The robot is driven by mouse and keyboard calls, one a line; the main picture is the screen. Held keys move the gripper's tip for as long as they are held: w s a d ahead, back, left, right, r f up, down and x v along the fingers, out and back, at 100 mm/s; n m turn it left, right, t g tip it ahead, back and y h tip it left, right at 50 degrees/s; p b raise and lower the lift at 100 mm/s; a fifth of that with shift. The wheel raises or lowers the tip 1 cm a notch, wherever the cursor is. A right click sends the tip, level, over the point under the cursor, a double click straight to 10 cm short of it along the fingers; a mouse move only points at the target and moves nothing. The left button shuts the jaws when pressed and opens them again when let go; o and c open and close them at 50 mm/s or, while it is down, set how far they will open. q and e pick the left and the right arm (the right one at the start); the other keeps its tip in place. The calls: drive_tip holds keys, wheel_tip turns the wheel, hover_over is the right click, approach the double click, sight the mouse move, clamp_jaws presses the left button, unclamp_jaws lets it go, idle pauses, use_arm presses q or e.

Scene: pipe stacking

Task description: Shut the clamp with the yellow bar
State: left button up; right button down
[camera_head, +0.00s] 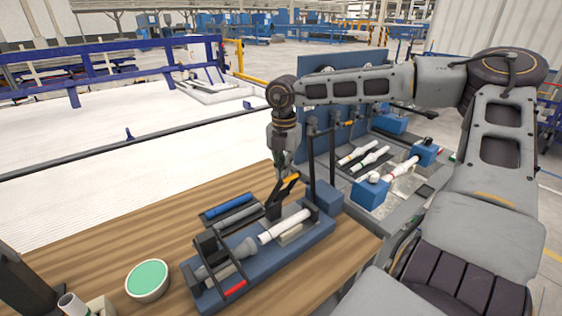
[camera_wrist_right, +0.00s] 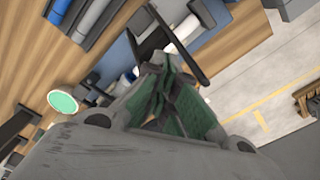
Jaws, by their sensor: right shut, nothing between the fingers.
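The blue fixture (camera_head: 262,262) stands on the wooden table and holds white and grey pipe pieces. A short yellow bar (camera_head: 290,179) sits at the top of a tilted black clamp part (camera_head: 275,208) near the middle of the fixture. My right gripper (camera_head: 283,172) points down, shut and empty, right at the yellow bar; I cannot tell whether they touch. In the right wrist view its green-padded fingers (camera_wrist_right: 172,90) are together, with a black clamp arm (camera_wrist_right: 178,42) just beyond them. The yellow bar cannot be made out there. My left gripper is not in view.
A second clamp with a red bar (camera_head: 235,290) lies low over the fixture's left end. Tall black uprights (camera_head: 311,150) stand at its right end. A tray with a blue pipe (camera_head: 229,206) lies behind. A round green-topped dish (camera_head: 147,279) is at the left.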

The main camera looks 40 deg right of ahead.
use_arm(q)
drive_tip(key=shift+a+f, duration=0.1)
use_arm(e)
drive_tip(key=shift+s, duration=0.1)
use_arm(q)
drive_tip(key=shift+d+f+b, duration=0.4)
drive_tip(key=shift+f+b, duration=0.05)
drive_tip(key=shift+b, duration=0.05)
use_arm(e)
drive_tip(key=shift+s+a+f, duration=0.1)
drive_tip(key=shift+s+f, duration=0.15)
drive_tip(key=shift+s, duration=0.3)
drive_tip(key=shift+s+f, duration=0.2)
drive_tip(key=shift+s, duration=0.35)
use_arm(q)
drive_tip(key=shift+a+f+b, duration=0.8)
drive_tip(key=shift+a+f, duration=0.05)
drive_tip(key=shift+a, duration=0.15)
use_arm(e)
drive_tip(key=shift+s+a+f, duration=0.1)
drive_tip(key=shift+s+f, duration=0.2)
drive_tip(key=shift+s, duration=0.3)
drive_tip(key=shift+s+a+f, duration=0.1)
drive_tip(key=shift+s+f, duration=0.2)
drive_tip(key=shift+s, duration=0.25)
